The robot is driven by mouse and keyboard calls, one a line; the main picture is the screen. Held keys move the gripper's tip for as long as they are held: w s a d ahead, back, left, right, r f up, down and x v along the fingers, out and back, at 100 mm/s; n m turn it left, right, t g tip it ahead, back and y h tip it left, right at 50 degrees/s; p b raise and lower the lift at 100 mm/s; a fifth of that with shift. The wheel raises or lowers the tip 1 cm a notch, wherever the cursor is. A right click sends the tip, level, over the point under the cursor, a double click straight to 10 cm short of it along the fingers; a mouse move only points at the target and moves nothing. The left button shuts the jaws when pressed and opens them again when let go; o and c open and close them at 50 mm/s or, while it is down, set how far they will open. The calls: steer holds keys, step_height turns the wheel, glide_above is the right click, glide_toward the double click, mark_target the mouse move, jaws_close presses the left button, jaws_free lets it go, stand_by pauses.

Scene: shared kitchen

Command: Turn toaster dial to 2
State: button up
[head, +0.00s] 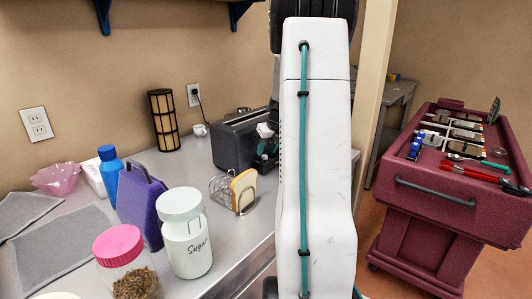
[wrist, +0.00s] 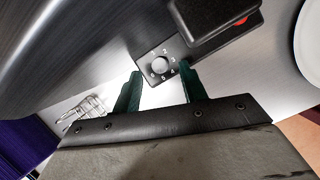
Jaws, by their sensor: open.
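The toaster (head: 237,139) is a dark box standing at the back right of the counter, partly hidden by my arm in the head view. In the wrist view its dark panel carries a round light dial (wrist: 160,65) with small numbers around it; the setting is too small to read. My gripper (wrist: 158,85) has its two dark green fingers spread apart, with the dial just beyond and between their tips. The fingers look apart from the dial. In the head view my gripper (head: 266,145) shows in front of the toaster's right end, mostly hidden.
A toast rack with bread (head: 240,192) stands in front of the toaster. A sugar jar (head: 187,235), a pink-lidded jar (head: 118,245), a purple grater-like object (head: 140,205) and a blue bottle (head: 109,165) stand to the left. A red cart (head: 440,200) is at the right.

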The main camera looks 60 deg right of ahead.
steer(key=shift+x, duration=1)
jaws_close()
steer(key=shift+d+n+y, duration=0.15)
steer(key=shift+n+y, duration=0.75)
steer(key=shift+n, duration=1.4)
jaws_free()
steer(key=v, duration=0.7)
steer(key=shift+s+r, duration=0.2)
steer(key=shift+r, duration=0.2)
